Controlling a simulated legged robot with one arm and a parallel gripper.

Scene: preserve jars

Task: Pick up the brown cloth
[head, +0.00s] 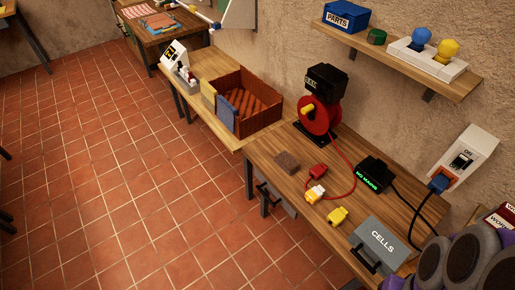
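A small brown, flat, roughly square piece (287,162), which looks like the brown cloth, lies on the wooden workbench (325,215) near its left end. Nothing lies on top of it, and it is apart from the red piece to its right. Grey and purple rounded parts of my own arm fill the bottom right corner. My gripper's fingers do not show, so nothing of its hold can be seen.
A wooden crate (268,103) stands behind left. A shelf (440,75) hangs above. The tiled floor is clear.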

